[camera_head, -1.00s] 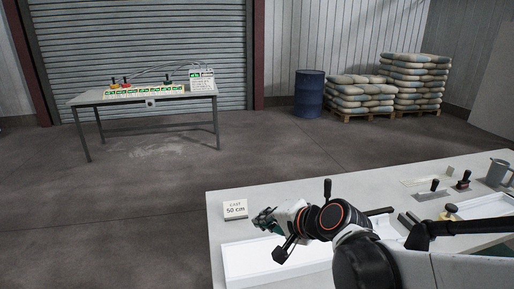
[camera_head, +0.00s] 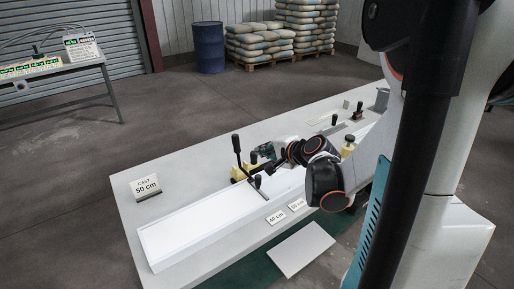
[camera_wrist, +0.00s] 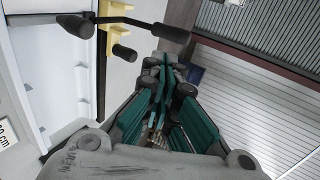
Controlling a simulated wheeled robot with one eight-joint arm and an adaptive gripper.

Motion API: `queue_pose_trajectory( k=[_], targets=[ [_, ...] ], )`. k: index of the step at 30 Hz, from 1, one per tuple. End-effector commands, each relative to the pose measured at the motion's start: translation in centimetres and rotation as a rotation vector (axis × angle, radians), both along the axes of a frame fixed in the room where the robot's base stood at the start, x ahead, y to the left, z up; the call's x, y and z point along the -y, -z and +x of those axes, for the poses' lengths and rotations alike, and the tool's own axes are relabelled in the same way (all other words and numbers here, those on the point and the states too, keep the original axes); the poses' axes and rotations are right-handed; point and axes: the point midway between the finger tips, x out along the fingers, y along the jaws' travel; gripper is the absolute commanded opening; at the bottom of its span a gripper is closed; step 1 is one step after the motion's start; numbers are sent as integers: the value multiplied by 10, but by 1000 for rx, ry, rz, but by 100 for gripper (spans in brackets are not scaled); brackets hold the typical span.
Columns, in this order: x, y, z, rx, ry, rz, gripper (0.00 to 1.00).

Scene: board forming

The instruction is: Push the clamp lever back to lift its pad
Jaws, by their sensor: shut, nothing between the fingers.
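The clamp has a yellow body (camera_head: 239,172) beside the white trough in the head view. Its black lever (camera_head: 237,147) stands nearly upright there, with a thick knob on top. A shorter black part ending near the trough, perhaps the pad (camera_head: 257,182), sits lower. In the wrist view the yellow mount (camera_wrist: 119,18) is at the top, with a black bar and thick ends (camera_wrist: 130,21) crossing it. My gripper (camera_head: 266,152) is shut and empty, just right of the clamp. In the wrist view its green fingers meet (camera_wrist: 166,72) below and right of the bar; contact cannot be told.
The long white trough (camera_head: 190,228) runs along the table (camera_head: 135,205). A "CAST 50 cm" sign (camera_head: 145,187) stands at the left. Another yellow clamp (camera_head: 347,150) is to the right behind my arm. "40 cm" (camera_head: 276,217) and "50 cm" (camera_head: 297,205) labels lie along the front edge.

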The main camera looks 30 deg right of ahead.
Motion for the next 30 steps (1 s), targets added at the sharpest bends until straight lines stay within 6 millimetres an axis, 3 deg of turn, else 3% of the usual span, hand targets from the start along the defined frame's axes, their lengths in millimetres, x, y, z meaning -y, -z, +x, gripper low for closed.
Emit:
queue_pose_trajectory(
  k=[12, 18, 30],
  targets=[
    [-4, 40, 73, 0, -4, 0, 0],
    [-5, 45, 100, 0, -2, 0, 0],
    [-5, 46, 113, 0, -2, 1, 0]
  ],
)
